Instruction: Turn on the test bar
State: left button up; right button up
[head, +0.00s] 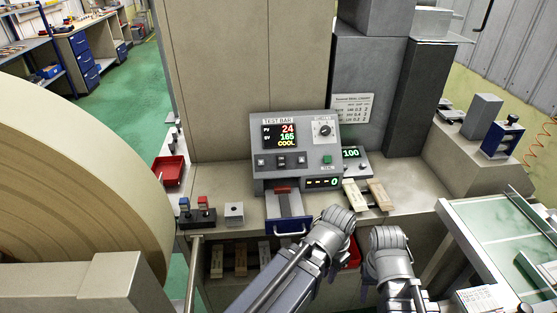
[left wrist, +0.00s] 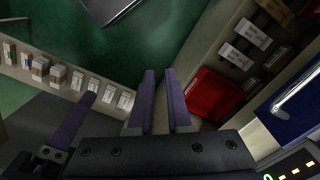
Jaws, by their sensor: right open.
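The grey test bar machine (head: 295,145) stands on the bench in the head view. Its display reads PV 24, SV 165, COOL. It has a row of switches (head: 281,162), a knob (head: 324,129), and a green button (head: 327,159). A blue-fronted drawer (head: 290,228) sticks out below; its handle also shows in the left wrist view. My left gripper (left wrist: 161,90) has its fingers close together, with nothing between them, low before the bench. My right gripper (head: 388,240) is to its right, its fingertips hidden in the head view; one finger seems to show in the left wrist view.
Wooden blocks (head: 380,195) and a small meter (head: 351,155) are right of the machine. Red and blue buttons (head: 196,213) and a white box (head: 234,212) are left. A red bin (left wrist: 212,95) sits below the bench. A huge roll (head: 80,170) fills the left.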

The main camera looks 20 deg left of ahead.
pick_arm(q)
jog(key=w+a+r+m+h, duration=0.1)
jog(key=w, duration=0.1)
jog(key=w+a+r+m+t+h+p, duration=0.1)
jog(key=w+a+m, duration=0.1)
jog(key=w+a+r+m+t+h, duration=0.1)
jog(key=w, duration=0.1)
jog(key=shift+w+a+r+h+p, duration=0.2)
jog(key=shift+a+r+h+p, duration=0.1)
jog(key=shift+r+h+p, duration=0.1)
grip_shut()
jog(key=w+a+r+m+t, duration=0.1)
jog(key=a, duration=0.1)
jog(key=w+a+r+m+t+h, duration=0.1)
jog(key=w+a, duration=0.1)
jog(key=w+a+r+m+t+p, duration=0.1)
jog(key=a+r, duration=0.1)
jog(key=shift+w+r+h, duration=0.1)
jog(key=shift+w+h, duration=0.2)
jog(key=shift+h, duration=0.1)
jog(key=w+a+r+m+t+p, duration=0.1)
jog(key=w+a+r+m+t, duration=0.1)
jog(key=a+r, duration=0.3)
jog(key=w+a+r+m+t+y+p, duration=0.1)
jog(key=a+r+t, duration=0.4)
jog(key=a, duration=0.8)
jog(key=shift+w+r+m+t, duration=0.25)
jog(key=shift+w+m, duration=0.2)
jog(key=shift+m, duration=0.35)
